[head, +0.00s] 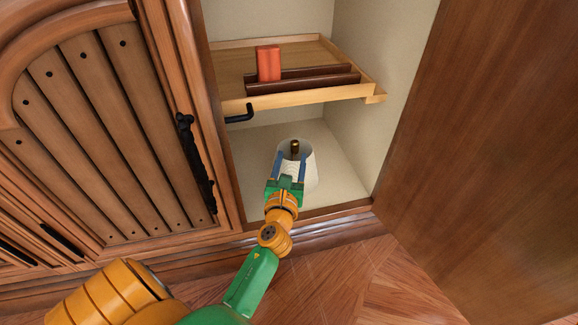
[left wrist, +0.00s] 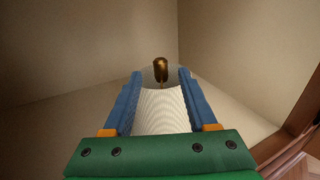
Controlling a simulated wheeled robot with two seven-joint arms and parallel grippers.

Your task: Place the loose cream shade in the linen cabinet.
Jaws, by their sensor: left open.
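The cream shade (head: 311,171) stands upright on the floor of the open linen cabinet (head: 345,190), below the pull-out shelf. A brass fitting (head: 294,147) shows at its top, and also in the left wrist view (left wrist: 160,70). My left gripper (head: 290,165) reaches into the cabinet from the front. Its blue fingers are open, one on each side of the ribbed shade (left wrist: 162,110) in the left wrist view. I cannot tell whether the fingers touch it. The shade's lower front is partly hidden by my gripper. My right gripper is not in view.
A wooden pull-out tray (head: 320,95) above the shade holds an orange block (head: 268,63) and dark strips (head: 305,80). A black hook-shaped handle (head: 240,115) hangs at its left. The brown door (head: 480,150) stands open at right; a closed slatted door (head: 110,130) is at left.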

